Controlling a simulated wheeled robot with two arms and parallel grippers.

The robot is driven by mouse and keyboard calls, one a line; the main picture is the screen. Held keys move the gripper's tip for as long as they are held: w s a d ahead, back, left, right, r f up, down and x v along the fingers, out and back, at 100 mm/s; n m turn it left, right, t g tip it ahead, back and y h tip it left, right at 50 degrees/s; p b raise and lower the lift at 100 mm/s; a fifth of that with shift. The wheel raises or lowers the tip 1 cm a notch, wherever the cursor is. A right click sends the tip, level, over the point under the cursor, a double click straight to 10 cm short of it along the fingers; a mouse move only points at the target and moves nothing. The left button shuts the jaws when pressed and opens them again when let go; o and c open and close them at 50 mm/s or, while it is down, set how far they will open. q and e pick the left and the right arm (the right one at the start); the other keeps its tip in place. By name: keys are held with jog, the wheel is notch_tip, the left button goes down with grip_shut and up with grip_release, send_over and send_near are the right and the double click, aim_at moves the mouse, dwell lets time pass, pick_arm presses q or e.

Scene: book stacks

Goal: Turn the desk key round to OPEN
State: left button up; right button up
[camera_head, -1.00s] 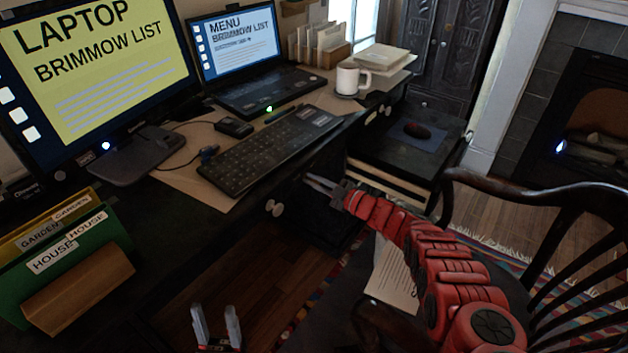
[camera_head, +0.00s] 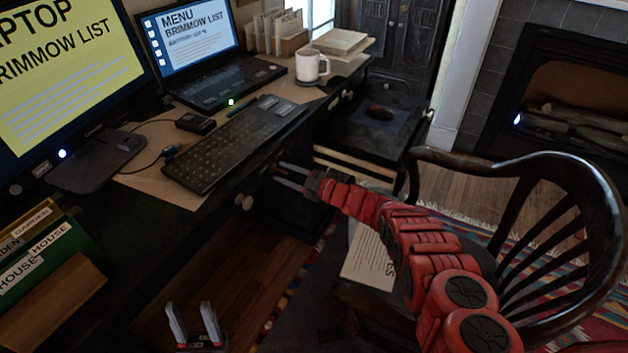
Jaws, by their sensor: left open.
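I cannot make out the desk key; the dark desk front near my right gripper is too dim and small to tell.
On the desk (camera_head: 165,200) stand a monitor (camera_head: 70,80), a laptop (camera_head: 215,85), a keyboard (camera_head: 235,145) and a white mug (camera_head: 312,66). A green folder (camera_head: 50,260) is at lower left. A wooden chair (camera_head: 530,170) stands right, near my right arm. A drawer (camera_head: 350,168) shows pale edges.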

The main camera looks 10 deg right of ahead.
jog(key=p+v, duration=0.2)
jog(key=v, duration=1.4)
jog(key=shift+p, duration=0.4)
jog(key=shift+r, duration=0.15)
